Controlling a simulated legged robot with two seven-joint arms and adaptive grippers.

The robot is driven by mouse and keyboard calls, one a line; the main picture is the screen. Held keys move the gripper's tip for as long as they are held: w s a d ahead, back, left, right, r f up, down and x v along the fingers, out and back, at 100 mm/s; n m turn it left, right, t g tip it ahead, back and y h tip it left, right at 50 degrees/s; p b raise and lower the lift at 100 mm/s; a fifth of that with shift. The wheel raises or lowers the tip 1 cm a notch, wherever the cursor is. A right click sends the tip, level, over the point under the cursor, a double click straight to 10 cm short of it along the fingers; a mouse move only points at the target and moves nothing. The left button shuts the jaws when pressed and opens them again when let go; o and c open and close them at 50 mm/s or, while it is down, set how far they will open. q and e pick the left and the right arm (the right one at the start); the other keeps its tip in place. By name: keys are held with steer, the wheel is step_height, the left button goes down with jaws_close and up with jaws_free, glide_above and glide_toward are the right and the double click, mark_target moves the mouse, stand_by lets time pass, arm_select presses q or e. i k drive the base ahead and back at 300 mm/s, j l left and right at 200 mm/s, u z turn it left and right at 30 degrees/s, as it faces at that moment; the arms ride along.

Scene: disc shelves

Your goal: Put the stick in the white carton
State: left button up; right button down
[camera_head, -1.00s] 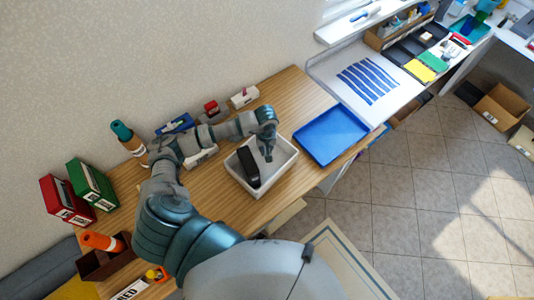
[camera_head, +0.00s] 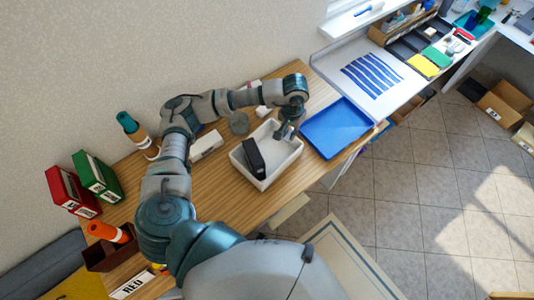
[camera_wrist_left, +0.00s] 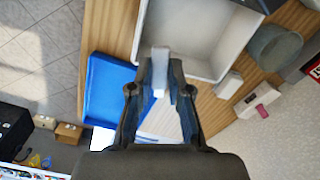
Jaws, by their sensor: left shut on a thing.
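The white carton (camera_head: 264,183) stands on the wooden table in the head view, with a black block (camera_head: 254,158) inside. My left gripper (camera_head: 284,133) is at the carton's far right part, seen from above. In the left wrist view the gripper (camera_wrist_left: 162,92) is shut on a pale grey-white stick (camera_wrist_left: 160,70), whose tip points at the carton (camera_wrist_left: 190,30) edge. The stick cannot be made out in the head view. I cannot tell its height above the rim. My right gripper is not in view.
A blue tray (camera_head: 337,128) lies right of the carton. A grey round cup (camera_head: 239,123) and a white box (camera_head: 205,146) stand behind and left of it. Red (camera_head: 70,190) and green binders (camera_head: 97,177) and a teal-capped bottle (camera_head: 131,128) stand farther left.

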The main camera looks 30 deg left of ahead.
mark_target(276, 149)
steer(key=k+u, duration=0.35)
steer(key=k+j+u, duration=0.1)
steer(key=u, duration=0.3)
steer(key=i+l+u, duration=0.1)
steer(key=l, duration=0.25)
steer(key=i+l+u, duration=0.15)
steer(key=l, duration=0.2)
steer(key=i+l+u, duration=0.1)
steer(key=l, duration=0.25)
steer(key=i+l+u, duration=0.1)
steer(key=l, duration=0.25)
steer(key=i+l, duration=0.2)
steer(key=l, duration=0.15)
steer(key=i+l, duration=0.15)
steer(key=l, duration=0.15)
